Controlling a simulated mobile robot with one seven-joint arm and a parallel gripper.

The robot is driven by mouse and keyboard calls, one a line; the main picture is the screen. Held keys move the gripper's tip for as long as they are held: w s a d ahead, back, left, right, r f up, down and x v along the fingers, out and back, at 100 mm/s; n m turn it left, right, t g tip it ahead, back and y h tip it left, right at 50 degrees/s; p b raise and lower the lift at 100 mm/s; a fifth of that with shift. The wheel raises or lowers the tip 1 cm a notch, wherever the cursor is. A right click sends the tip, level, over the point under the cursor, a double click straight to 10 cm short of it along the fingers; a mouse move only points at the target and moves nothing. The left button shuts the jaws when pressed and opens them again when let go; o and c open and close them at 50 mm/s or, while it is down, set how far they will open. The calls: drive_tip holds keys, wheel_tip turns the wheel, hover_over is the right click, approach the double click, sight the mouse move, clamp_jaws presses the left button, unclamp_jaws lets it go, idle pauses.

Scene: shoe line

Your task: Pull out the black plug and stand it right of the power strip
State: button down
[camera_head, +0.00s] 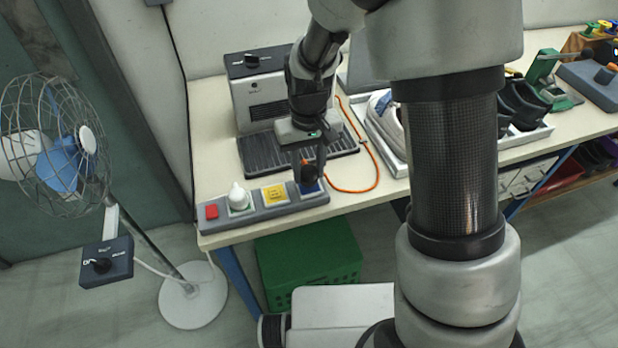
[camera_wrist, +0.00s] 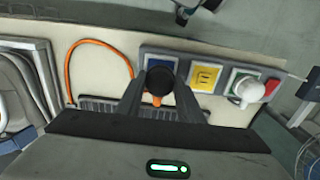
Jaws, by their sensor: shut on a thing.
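The power strip (camera_head: 262,213) lies along the front left edge of the table and also shows in the wrist view (camera_wrist: 215,62). My gripper (camera_head: 309,170) points down over its right end and is shut on the black plug (camera_wrist: 161,75). In the head view the black plug (camera_head: 309,183) is mostly hidden by the fingers. It is at or just above the blue socket (camera_wrist: 151,63); I cannot tell how far in it is. An orange bit shows at the plug between the fingers.
An orange cord (camera_head: 374,170) loops over the bare table right of the strip. A grey machine (camera_head: 258,90) with a black grate stands behind.

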sight(309, 168)
drive_tip(key=shift+r+p, duration=1.25)
drive_tip(key=shift+r, duration=0.65)
drive_tip(key=shift+d, duration=0.1)
